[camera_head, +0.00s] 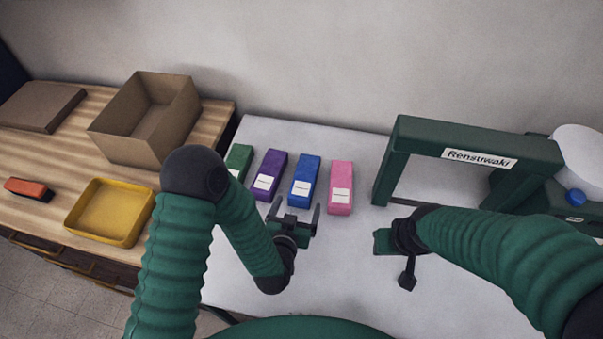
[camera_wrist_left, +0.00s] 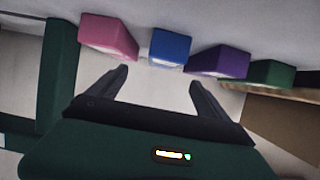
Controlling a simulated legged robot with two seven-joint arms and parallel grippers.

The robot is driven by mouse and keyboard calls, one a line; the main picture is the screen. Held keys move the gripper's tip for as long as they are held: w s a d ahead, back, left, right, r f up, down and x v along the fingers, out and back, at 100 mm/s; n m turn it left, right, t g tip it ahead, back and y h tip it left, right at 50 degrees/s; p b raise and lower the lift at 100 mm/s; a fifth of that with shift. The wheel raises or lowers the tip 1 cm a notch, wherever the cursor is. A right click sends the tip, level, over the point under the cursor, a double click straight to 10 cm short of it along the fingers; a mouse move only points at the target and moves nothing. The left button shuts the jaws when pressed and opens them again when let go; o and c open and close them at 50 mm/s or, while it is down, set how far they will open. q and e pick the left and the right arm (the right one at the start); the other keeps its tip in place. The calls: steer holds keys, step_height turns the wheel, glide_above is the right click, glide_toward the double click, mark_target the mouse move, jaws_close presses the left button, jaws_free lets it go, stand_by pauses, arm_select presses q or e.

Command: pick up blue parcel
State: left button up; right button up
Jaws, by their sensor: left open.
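The blue parcel (camera_head: 305,178) lies on the white table with a white label on its near end. It stands between the purple parcel (camera_head: 270,172) and the pink parcel (camera_head: 341,185). My left gripper (camera_head: 293,207) is open and empty just short of the blue parcel's near end. In the left wrist view the blue parcel (camera_wrist_left: 170,47) shows beyond and between the open fingers (camera_wrist_left: 160,82), apart from them. My right gripper (camera_head: 394,258) is over the table to the right; its fingers are not clear.
A green parcel (camera_head: 239,161) lies left of the purple one. A dark green frame (camera_head: 398,150) with a sign stands at the right. A wooden table at the left holds a cardboard box (camera_head: 146,150), a yellow tray (camera_head: 76,212) and a red item (camera_head: 28,188).

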mark_target(304, 184)
arm_select(q)
steer(key=x, duration=0.8)
steer(key=a+x, duration=0.1)
steer(key=x, duration=0.3)
steer(key=shift+w+d+f+p, duration=0.15)
steer(key=shift+w+f+p, duration=0.2)
steer(key=shift+f+p, duration=0.1)
steer(key=shift+w+d+f, duration=0.1)
steer(key=shift+d, duration=0.1)
steer(key=shift+a, duration=0.3)
steer(key=c, duration=1.1)
steer(key=shift+d, duration=0.15)
steer(key=c, duration=0.8)
